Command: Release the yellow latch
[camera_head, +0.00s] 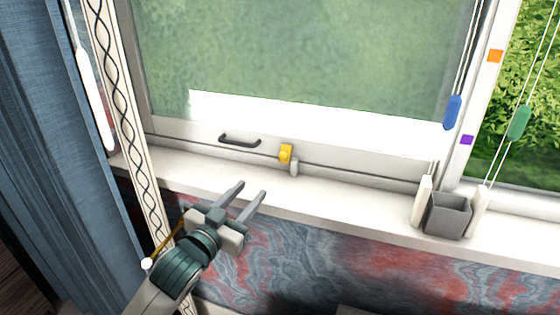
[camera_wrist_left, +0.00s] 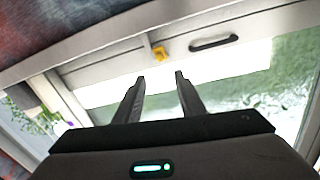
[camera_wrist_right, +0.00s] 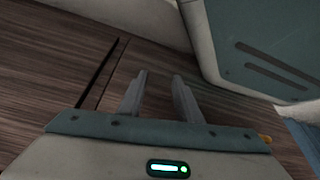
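The yellow latch (camera_head: 285,154) sits on the bottom rail of the window, just above the sill, with a small grey post (camera_head: 294,168) below and right of it. The latch also shows in the left wrist view (camera_wrist_left: 160,53), beyond and between the fingertips. My left gripper (camera_head: 252,190) is open and empty, below and left of the latch and apart from it. My left fingers also show in the left wrist view (camera_wrist_left: 160,77). My right gripper (camera_wrist_right: 160,74) shows only in the right wrist view, open and empty over a dark wooden surface.
A dark handle (camera_head: 239,140) is on the rail left of the latch. Blue (camera_head: 452,112) and green (camera_head: 519,123) cord pulls hang there. A blue curtain (camera_head: 75,150) is at left. The sill before the latch is clear.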

